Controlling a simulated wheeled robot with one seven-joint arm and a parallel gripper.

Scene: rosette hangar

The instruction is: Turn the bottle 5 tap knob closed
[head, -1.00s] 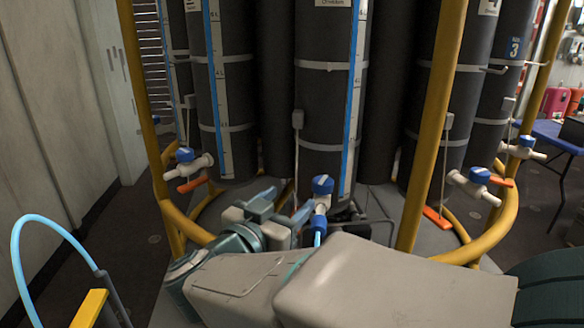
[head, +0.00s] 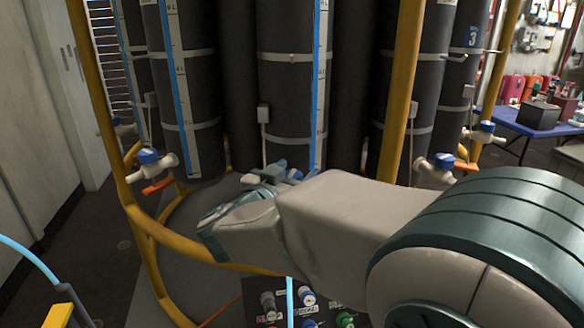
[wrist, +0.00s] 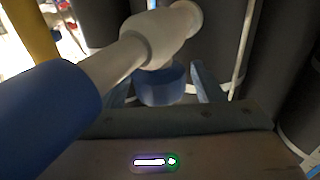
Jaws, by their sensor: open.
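In the wrist view a blue tap knob (wrist: 160,86) sits below a white tap body (wrist: 160,38). My gripper (wrist: 163,82) is open, with one blue-grey finger on each side of the knob; I cannot tell whether they touch it. In the head view my gripper (head: 268,177) is at the foot of the central dark bottle (head: 284,100). My arm hides most of that bottle's tap, with a bit of blue (head: 294,175) showing beside the gripper. No number is readable on this bottle.
A yellow frame (head: 403,85) surrounds the bottles. Other blue-knobbed taps stand at left (head: 148,157) and right (head: 443,161). In the wrist view a large blue cylinder (wrist: 40,115) adjoins the white tap. A panel with knobs (head: 270,300) lies below my arm.

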